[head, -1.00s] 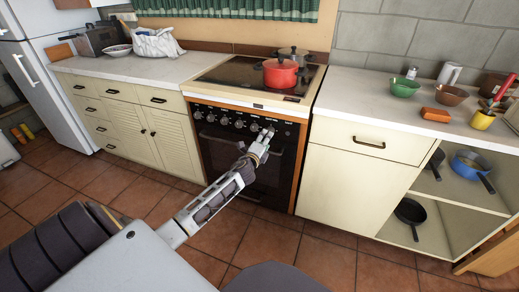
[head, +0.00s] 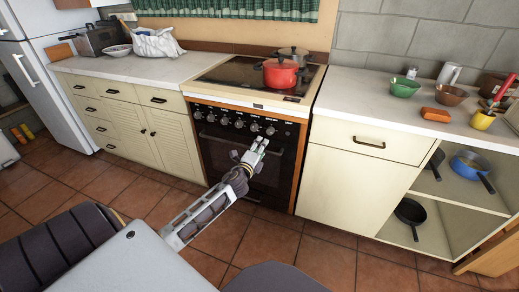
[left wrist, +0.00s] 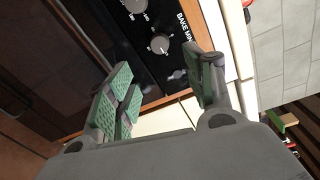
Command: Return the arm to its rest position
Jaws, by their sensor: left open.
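My left arm comes in from the lower left of the head view. Its gripper (head: 256,149) is in front of the oven door (head: 222,160), below the row of stove knobs. In the left wrist view the two green-padded fingers (left wrist: 163,92) stand apart with nothing between them. Behind them are the black knob panel and a pale cabinet edge. My right gripper is in neither view.
The stove (head: 235,72) carries a red pot (head: 280,74) and a grey pot behind it. Cream cabinets flank it. The right counter (head: 355,95) holds bowls and an orange block (head: 435,114). An open shelf (head: 445,215) holds pans. Tiled floor (head: 270,240) in front is clear.

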